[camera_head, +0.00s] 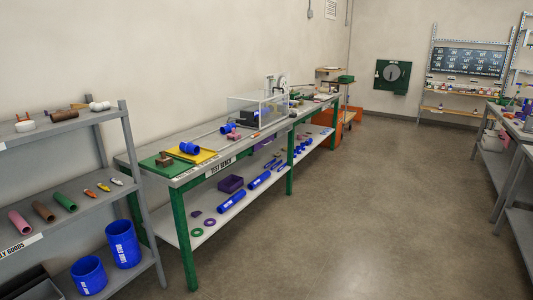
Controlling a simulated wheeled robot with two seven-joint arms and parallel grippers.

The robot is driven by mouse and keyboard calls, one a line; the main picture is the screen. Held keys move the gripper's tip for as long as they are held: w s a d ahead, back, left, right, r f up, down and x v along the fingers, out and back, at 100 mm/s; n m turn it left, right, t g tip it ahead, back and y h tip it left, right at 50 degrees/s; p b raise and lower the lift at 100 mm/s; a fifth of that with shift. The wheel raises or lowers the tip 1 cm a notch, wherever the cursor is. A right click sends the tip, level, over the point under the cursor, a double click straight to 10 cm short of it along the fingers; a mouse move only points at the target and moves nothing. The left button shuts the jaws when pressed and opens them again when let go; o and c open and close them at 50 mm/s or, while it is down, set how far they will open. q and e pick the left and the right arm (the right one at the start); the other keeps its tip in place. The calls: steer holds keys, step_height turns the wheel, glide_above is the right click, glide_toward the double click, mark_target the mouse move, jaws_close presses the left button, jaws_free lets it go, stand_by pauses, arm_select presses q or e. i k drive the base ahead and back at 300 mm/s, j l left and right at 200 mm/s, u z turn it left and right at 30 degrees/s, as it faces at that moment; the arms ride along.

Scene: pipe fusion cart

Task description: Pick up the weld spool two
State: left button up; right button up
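No label in the head view is clear enough to single out weld spool two. Several blue cylindrical parts could be spools. One short blue piece (190,148) lies on a yellow tray (188,157) on the near end of the green-legged bench (208,163). On the bench's lower shelf lie a blue cylinder with white lettering (231,202) and another blue cylinder (260,180). Two larger blue cylinders, one (123,244) and another (89,275), stand on the grey rack's lower shelf at left. Neither of my grippers is in view.
The grey rack (78,205) stands at the near left, holding coloured rolls. A clear case (258,108) sits on the bench. An orange cart (330,134) stands beyond it. Another table (520,133) is at right. The concrete floor between is clear.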

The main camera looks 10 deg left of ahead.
mark_target(187, 148)
steer(key=i+j, duration=0.25)
steer(key=i, duration=0.4)
steer(key=i+j, duration=0.2)
steer(key=i, duration=0.45)
steer(key=i+j+u, duration=0.1)
steer(key=i+j, duration=0.15)
steer(key=i, duration=0.4)
steer(key=i+j, duration=0.15)
steer(key=i, duration=0.55)
steer(key=i+j, duration=0.2)
steer(key=i, duration=0.45)
steer(key=i+l, duration=0.25)
steer(key=i, duration=0.15)
steer(key=i+l, duration=0.2)
steer(key=i, duration=0.2)
steer(key=u, duration=0.05)
